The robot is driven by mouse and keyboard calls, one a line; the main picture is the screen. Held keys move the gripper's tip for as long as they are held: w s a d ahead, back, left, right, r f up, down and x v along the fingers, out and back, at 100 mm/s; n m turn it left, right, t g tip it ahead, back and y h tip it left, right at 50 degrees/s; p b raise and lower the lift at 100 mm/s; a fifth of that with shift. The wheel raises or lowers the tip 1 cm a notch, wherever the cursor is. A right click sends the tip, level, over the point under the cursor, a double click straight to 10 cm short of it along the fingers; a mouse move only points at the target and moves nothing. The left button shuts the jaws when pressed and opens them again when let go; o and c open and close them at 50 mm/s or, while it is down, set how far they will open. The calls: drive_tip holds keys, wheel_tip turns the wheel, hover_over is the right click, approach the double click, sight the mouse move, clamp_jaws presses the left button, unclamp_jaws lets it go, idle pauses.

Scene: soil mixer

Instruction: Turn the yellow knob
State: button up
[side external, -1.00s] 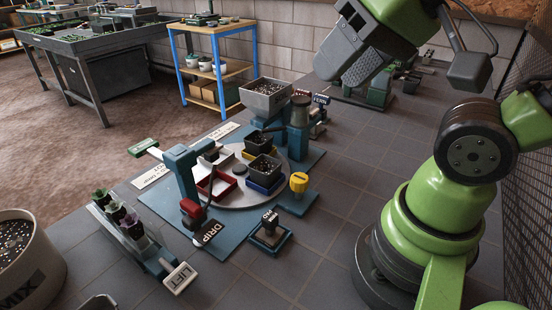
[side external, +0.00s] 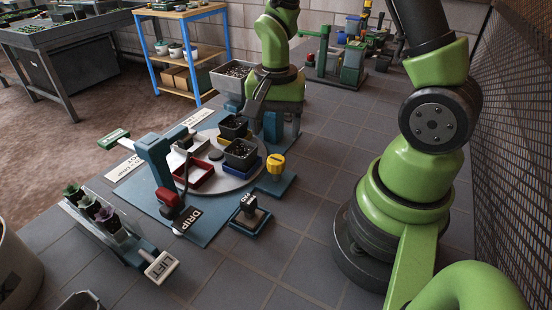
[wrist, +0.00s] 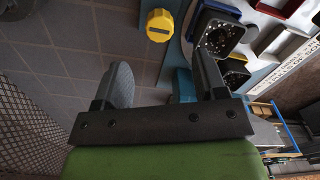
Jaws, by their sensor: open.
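The yellow knob (side external: 275,163) stands on a blue base at the right of the round turntable. The fingertips are partly hidden there.
Dark pots of soil (side external: 241,153) sit in coloured trays on the turntable (side external: 204,187). A grey hopper (side external: 231,80) stands behind it. A blue post with a red DRIP lever (side external: 169,198) is at the left.

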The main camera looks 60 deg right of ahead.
sight(276, 159)
wheel_tip(276, 159, down, 9)
drive_tip(key=shift+r, duration=0.15)
idle(0.4)
drive_tip(key=c, duration=0.9)
